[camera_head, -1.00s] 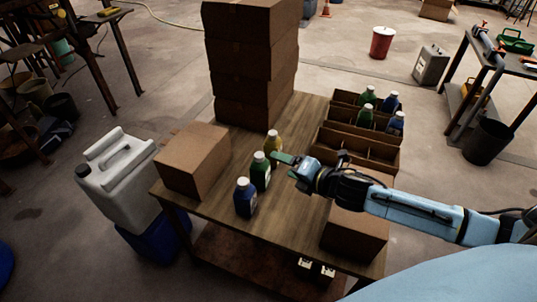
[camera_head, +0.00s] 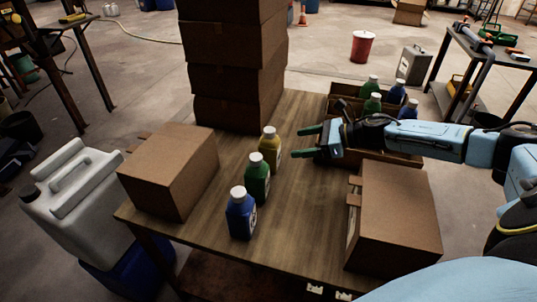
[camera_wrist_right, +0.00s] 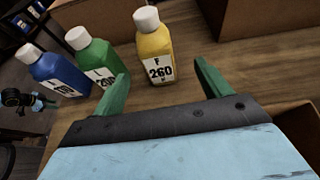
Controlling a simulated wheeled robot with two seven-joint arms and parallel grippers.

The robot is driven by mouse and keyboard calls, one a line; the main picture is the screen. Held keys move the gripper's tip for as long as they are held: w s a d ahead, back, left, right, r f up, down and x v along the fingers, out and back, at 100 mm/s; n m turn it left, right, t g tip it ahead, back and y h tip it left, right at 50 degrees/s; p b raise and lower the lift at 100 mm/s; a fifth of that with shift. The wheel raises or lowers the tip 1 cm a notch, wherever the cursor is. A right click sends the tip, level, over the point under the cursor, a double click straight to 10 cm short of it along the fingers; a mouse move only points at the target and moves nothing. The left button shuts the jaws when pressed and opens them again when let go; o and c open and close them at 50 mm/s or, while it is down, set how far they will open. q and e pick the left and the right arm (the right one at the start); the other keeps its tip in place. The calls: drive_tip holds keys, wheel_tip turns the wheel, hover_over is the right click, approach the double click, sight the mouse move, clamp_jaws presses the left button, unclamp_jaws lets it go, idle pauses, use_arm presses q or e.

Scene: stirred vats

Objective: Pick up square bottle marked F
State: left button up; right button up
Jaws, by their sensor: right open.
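The yellow square bottle (camera_head: 268,150) with a white cap stands upright on the wooden table (camera_head: 285,215). In the right wrist view its label on the yellow bottle (camera_wrist_right: 156,50) reads F and 260. A green bottle (camera_head: 257,183) and a blue bottle (camera_head: 241,217) stand in a row in front of it; their letters are hard to read. My right gripper (camera_head: 303,142) is open and empty, just right of the yellow bottle, fingers pointing at it, not touching.
A stack of cartons (camera_head: 232,85) stands behind the bottles. A carton (camera_head: 170,172) is on the left and another (camera_head: 398,215) at the front right. A divided crate (camera_head: 400,156) with several bottles lies behind my right arm.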

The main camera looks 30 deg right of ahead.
sight(279, 146)
drive_tip(key=x, duration=0.9)
drive_tip(key=shift+w+a+b, duration=0.1)
drive_tip(key=shift+a+b, duration=0.2)
drive_tip(key=shift+a, duration=0.25)
drive_tip(key=shift+w+a+f, duration=0.15)
drive_tip(key=shift+w, duration=0.05)
use_arm(q)
drive_tip(key=shift+w+d+r, duration=0.2)
drive_tip(key=shift+w+r, duration=0.55)
drive_tip(key=shift+r, duration=0.05)
use_arm(e)
drive_tip(key=shift+c, duration=0.3)
drive_tip(key=c, duration=1.2)
use_arm(q)
drive_tip(key=shift+s+a+f, duration=0.1)
drive_tip(key=shift+s+f, duration=0.05)
drive_tip(key=shift+s, duration=0.1)
use_arm(e)
drive_tip(key=shift+o, duration=0.2)
drive_tip(key=shift+r, duration=0.25)
